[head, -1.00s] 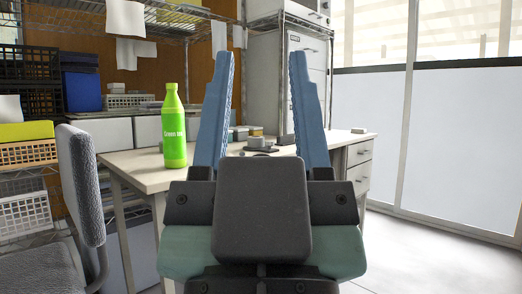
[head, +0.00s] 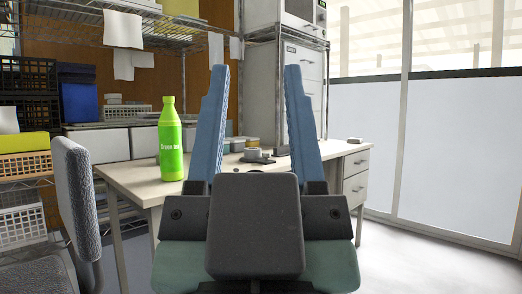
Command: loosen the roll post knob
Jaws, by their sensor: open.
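My gripper (head: 255,68) is in the middle of the head view, its two blue fingers pointing up and spread wide, with nothing between them. Beyond it, a small dark grey round-based piece with a lighter raised part (head: 257,155) sits on the desk, seen between the fingers and above my dark wrist block. It is small and partly hidden, and I cannot tell whether it is the roll post or its knob. No other post or knob can be made out. The gripper appears well short of the desk and touches nothing.
The pale desk (head: 130,176) has drawers at right and a green bottle (head: 170,140) at left. A grey chair (head: 78,195) stands at the near left. Shelves with baskets (head: 25,165) line the left. The floor at right (head: 420,255) is clear.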

